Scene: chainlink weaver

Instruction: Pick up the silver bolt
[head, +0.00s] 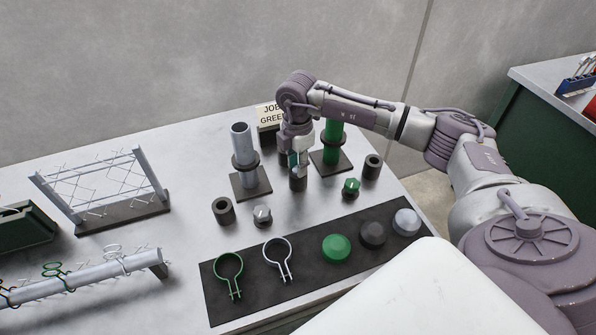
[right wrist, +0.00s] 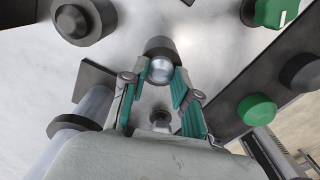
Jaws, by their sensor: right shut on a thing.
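My right gripper (head: 298,172) reaches down at the middle of the table, just above a dark cylindrical holder (head: 298,184). In the right wrist view its teal-padded fingers (right wrist: 161,76) are shut on a silver round piece (right wrist: 160,71), which looks like the silver bolt. The dark holder (right wrist: 160,45) shows right at its far end; I cannot tell whether the piece is still inside it. In the head view the fingers hide most of the piece. My left gripper is not in view.
A silver post (head: 241,143) and a green post (head: 332,132) stand close on either side of the arm. Other dark cylinders (head: 223,211) and knobs (head: 351,187) stand nearby. A dark mat (head: 305,281) in front carries rings and buttons. A wire rack (head: 105,190) stands left.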

